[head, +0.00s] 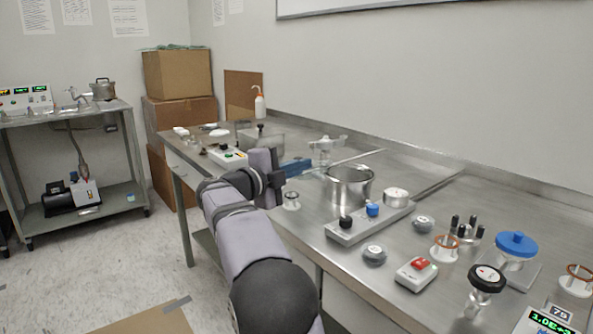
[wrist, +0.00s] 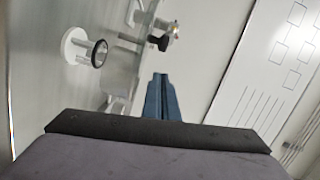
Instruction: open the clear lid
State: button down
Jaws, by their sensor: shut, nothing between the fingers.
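My gripper (head: 303,167) has blue fingers, closed together and empty, reaching right above the bench just left of the round steel pot (head: 349,186). The closed fingers also show in the wrist view (wrist: 160,95). I cannot tell for sure which thing is the clear lid. A pale, see-through piece (head: 327,147) stands behind the fingers. A greyish box (head: 262,141) with a dark knob on top stands behind my wrist, partly hidden. In the wrist view a grey plate (wrist: 121,77) lies left of the fingers, apart from them in the picture.
A white-based ring stand (head: 291,201) is near the bench's front edge, below the gripper. A grey valve block (head: 370,222) with black and blue knobs lies in front of the pot. The bench behind the pot is fairly clear.

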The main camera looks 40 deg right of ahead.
jog(key=s+a+p, duration=0.1)
jog(key=a, duration=0.9)
jog(key=shift+r, duration=0.3)
jog(key=shift+s, duration=0.1)
